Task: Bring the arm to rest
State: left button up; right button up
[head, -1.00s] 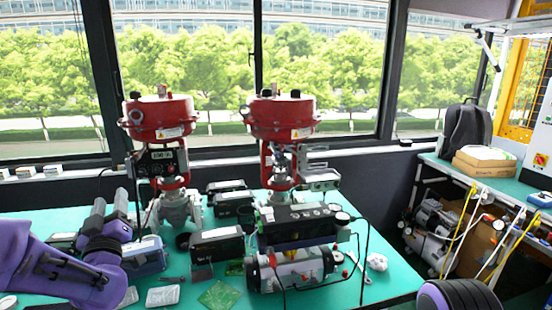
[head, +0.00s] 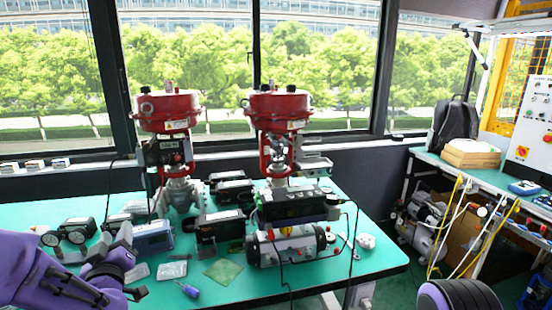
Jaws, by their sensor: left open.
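My left arm comes in purple from the lower left. Its gripper (head: 113,240) is open, with two grey fingers apart and nothing seen between them. It is over the left part of the green table (head: 340,285), in front of a blue-grey box (head: 152,238). How far above the table it is, I cannot tell. A purple and black rounded part of my right arm shows at the bottom right. My right gripper is out of view.
Two red-topped valves (head: 167,110) and (head: 280,104) stand on the table. A positioner assembly (head: 290,245) sits at the front. A green board (head: 223,271), a blue screwdriver (head: 188,290) and gauges (head: 78,230) lie around. A side bench (head: 425,158) is at right.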

pick_arm(q)
jog(key=s+d+f+g+h+b, duration=0.15)
jog(key=s+f, duration=0.25)
jog(key=f, duration=0.6)
jog(key=s+d+f+m+g+b, duration=0.1)
jog(key=s+f+g, duration=0.25)
jog(key=f, duration=0.55)
jog(key=s+d+f+g+h+b, duration=0.15)
jog(key=s+f, duration=0.35)
jog(key=f, duration=0.5)
jog(key=s+d+f+g+b, duration=0.1)
jog(key=s+f+g, duration=0.3)
jog(key=s+f, duration=0.5)
jog(key=s+d+f+m+g+b, duration=0.1)
jog(key=s+f+g, duration=0.3)
jog(key=s+f, duration=0.5)
jog(key=s+d, duration=0.1)
jog(key=s, duration=0.5)
jog(key=shift+s, duration=0.2)
jog(key=shift+w, duration=0.1)
